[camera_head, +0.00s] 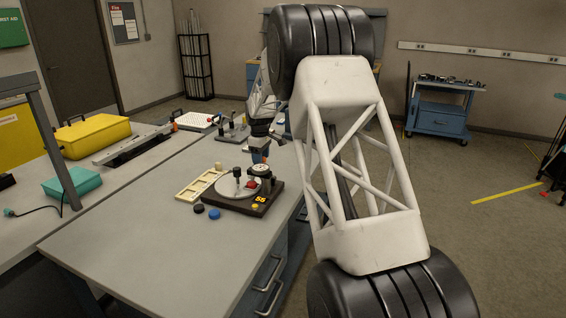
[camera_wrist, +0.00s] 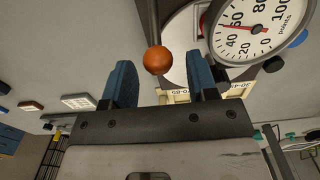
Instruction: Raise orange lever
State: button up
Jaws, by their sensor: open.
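The orange lever shows in the wrist view as an orange ball knob (camera_wrist: 158,60) on a dark rod that runs up out of the picture. My gripper (camera_wrist: 160,64) is open, with one blue finger on either side of the knob in the picture. No finger visibly touches the knob, and I cannot tell how far it is from the fingertips. In the head view my gripper (camera_head: 259,149) hangs just above the tester (camera_head: 240,203), a dark base with a round pale plate. The orange knob is not clear in that view.
A white dial gauge (camera_wrist: 245,28) sits close to the right finger in the wrist view. A beige tray (camera_head: 188,195), a black disc (camera_head: 199,208) and a blue disc (camera_head: 214,214) lie beside the tester. The grey bench (camera_head: 130,250) is clear at the front.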

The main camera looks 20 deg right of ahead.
jog(key=shift+r, duration=1.75)
jog(key=shift+o, duration=0.4)
